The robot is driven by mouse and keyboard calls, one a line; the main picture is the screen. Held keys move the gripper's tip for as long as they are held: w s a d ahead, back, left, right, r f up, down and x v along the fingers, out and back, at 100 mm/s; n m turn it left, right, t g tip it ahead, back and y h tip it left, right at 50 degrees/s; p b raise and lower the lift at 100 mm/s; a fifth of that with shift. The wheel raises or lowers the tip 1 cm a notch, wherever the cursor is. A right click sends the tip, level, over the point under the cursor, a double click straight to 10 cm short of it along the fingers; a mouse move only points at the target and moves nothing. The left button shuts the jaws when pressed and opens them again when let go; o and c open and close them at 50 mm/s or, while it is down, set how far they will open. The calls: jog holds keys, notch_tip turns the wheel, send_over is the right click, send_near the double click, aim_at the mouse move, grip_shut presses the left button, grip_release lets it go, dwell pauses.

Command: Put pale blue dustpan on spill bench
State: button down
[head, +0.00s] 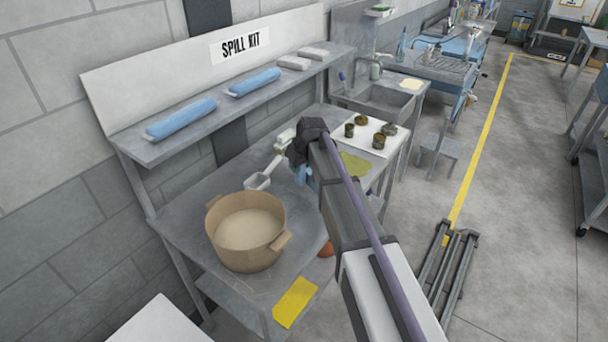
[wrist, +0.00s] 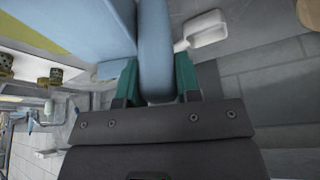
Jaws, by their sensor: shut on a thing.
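The pale blue dustpan (wrist: 75,30) fills the upper left of the wrist view. My gripper (wrist: 155,82) is shut on its handle, which runs up between the two teal fingers. In the head view only small blue parts of the dustpan (head: 300,173) show beside my dark wrist; my arm hides the rest. It is over the right half of the grey spill bench (head: 185,213), under the SPILL KIT sign (head: 240,44). I cannot tell whether the dustpan touches the bench top.
A white scoop (head: 262,179) lies behind the tub, close to the dustpan. A white tray (head: 366,134) with several small cans is on the right. The shelf (head: 215,110) overhangs the back.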

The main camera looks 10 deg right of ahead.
notch_tip(320, 180, down, 10)
jog(key=b, duration=1)
jog(key=shift+s+f, duration=0.15)
jog(key=shift+f, duration=0.1)
jog(key=shift+r, duration=0.35)
jog(key=shift+f, duration=0.3)
jog(key=c, duration=0.8)
grip_release()
jog(key=shift+r, duration=0.1)
